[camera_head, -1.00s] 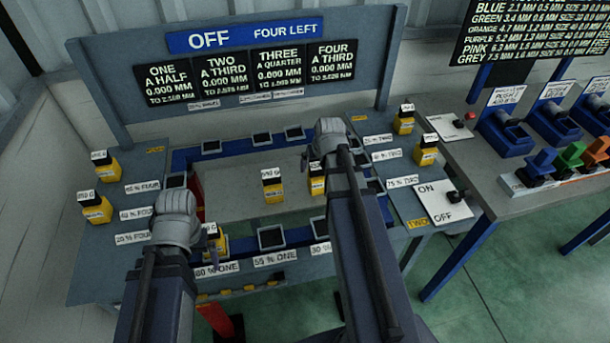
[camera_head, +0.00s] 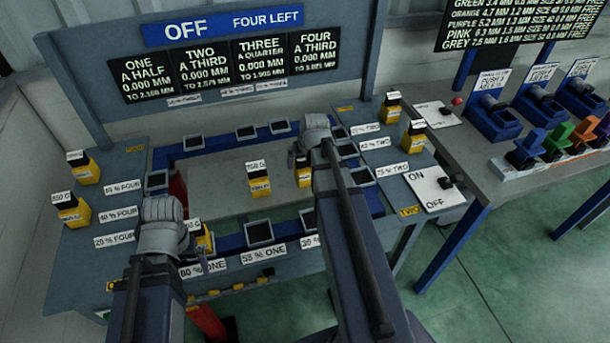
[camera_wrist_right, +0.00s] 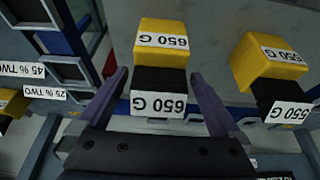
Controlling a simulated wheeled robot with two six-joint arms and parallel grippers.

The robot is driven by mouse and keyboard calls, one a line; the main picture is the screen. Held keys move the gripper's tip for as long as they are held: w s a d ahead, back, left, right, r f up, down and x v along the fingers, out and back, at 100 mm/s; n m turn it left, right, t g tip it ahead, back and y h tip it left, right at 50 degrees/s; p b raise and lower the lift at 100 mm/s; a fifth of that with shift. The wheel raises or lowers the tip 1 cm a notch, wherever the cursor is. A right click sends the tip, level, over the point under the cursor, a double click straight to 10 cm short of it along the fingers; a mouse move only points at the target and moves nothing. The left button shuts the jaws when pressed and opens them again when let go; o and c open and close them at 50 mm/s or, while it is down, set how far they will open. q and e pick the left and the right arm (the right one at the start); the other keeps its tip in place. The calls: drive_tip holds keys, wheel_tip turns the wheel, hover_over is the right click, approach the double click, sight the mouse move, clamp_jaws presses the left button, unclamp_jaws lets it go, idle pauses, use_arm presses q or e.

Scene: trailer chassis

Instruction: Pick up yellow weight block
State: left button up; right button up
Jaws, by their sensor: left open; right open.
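Several yellow weight blocks with black tops and white gram labels stand on the bench. Another block (camera_head: 301,172) is partly hidden by my right gripper (camera_head: 322,150). In the right wrist view, a block (camera_wrist_right: 161,45) labelled 650 G lies between the open, spread fingers of my right gripper (camera_wrist_right: 160,92); contact cannot be told. A second block (camera_wrist_right: 268,62), apparently labelled 550 G, is to the right of the fingers. My left gripper (camera_head: 195,232) is open beside a yellow block (camera_head: 205,242) at the near left, which it partly hides.
The bench (camera_head: 110,245) has labelled percent positions and black square sockets (camera_head: 259,232) around the middle panel. More blocks stand on the left (camera_head: 70,210) and right (camera_head: 413,138) sides. A sign board (camera_head: 250,60) rises behind. An ON/OFF switch plate (camera_head: 435,187) is at the right.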

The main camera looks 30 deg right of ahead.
use_arm(q)
wheel_tip(320, 180, down, 3)
drive_tip(key=shift+r+b, duration=0.1)
drive_tip(key=shift+b, duration=0.8)
use_arm(e)
drive_tip(key=x, duration=0.3)
use_arm(q)
drive_tip(key=shift+r, duration=0.1)
use_arm(e)
drive_tip(key=shift+s+r, duration=0.1)
drive_tip(key=shift+c, duration=0.4)
clamp_jaws()
